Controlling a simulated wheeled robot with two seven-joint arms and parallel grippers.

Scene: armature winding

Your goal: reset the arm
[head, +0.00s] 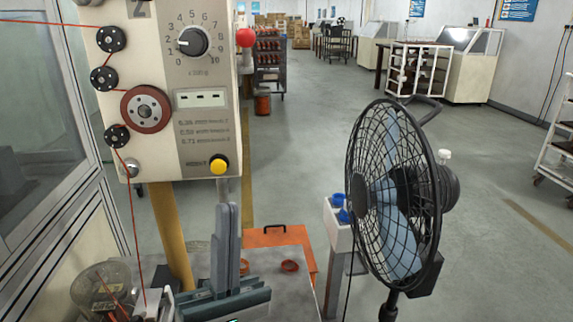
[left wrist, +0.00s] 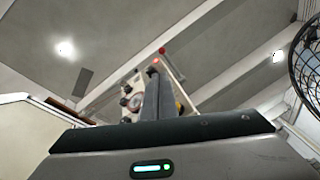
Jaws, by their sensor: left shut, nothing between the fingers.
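My left gripper (head: 228,208) points upright in the lower left of the head view, its two grey fingers together and nothing between them. Its tips are just below the yellow button (head: 218,166) on the winding machine's control panel (head: 188,95); I cannot tell whether they touch the panel. In the left wrist view my closed fingers (left wrist: 158,98) point up toward the panel, with the ceiling behind. My right gripper is not in view.
A black fan (head: 400,195) stands close on the right. A clear bin (head: 100,290) stands at lower left. Red wire runs over the panel's pulleys. The floor beyond is open.

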